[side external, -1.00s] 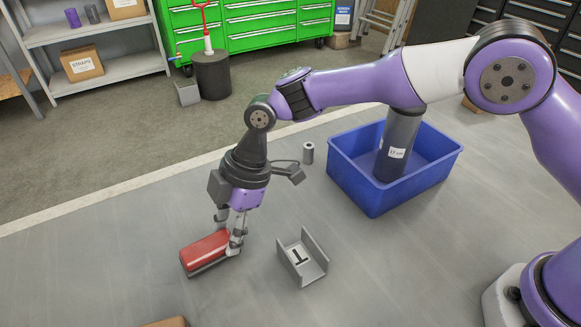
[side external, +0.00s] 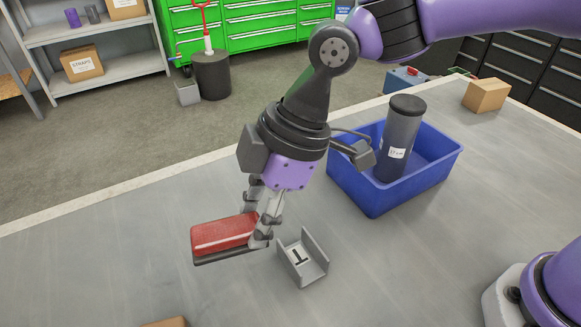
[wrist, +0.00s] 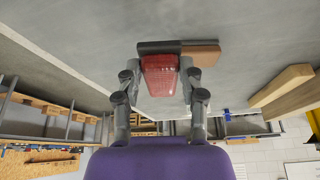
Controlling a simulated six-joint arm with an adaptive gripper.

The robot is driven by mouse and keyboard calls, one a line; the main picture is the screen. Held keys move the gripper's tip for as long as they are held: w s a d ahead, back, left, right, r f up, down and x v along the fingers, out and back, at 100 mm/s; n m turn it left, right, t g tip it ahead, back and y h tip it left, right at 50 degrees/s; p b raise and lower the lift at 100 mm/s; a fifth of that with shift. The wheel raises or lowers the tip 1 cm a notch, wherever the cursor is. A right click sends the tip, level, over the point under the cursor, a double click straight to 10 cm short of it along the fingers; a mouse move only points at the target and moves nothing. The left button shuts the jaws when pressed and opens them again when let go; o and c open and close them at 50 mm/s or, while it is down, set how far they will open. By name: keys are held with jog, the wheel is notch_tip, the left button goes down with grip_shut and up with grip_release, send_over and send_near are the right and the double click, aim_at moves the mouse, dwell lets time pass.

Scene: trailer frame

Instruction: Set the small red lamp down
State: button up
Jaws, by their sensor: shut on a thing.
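The small red lamp (side external: 223,233) is a red, rounded block on a dark flat base. My gripper (side external: 258,222) is shut on its right end in the side external view. The lamp sticks out to the left, nearly level, and appears held above the grey table. In the wrist view the red lens (wrist: 159,75) sits between the two fingers. The finger contact on the far side is partly hidden.
A grey U-shaped bracket (side external: 319,269) with a black mark stands on the table just right of the lamp. A blue bin (side external: 370,195) holding a dark cylinder (side external: 399,135) is behind right. A cardboard box (side external: 486,95) sits far right.

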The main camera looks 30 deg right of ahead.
jog(key=w+d+m+t, duration=0.1)
jog(key=w+d+m, duration=0.15)
jog(key=d, duration=0.35)
send_over(292, 199)
jog(key=shift+h, duration=0.3)
notch_tip(292, 199, down, 7)
jog(key=shift+r, duration=0.1)
jog(key=shift+f, duration=2.1)
jog(key=shift+f, duration=0.2)
jog(key=o, duration=1.1)
jog(key=shift+f, duration=0.1)
jog(key=shift+o, duration=0.2)
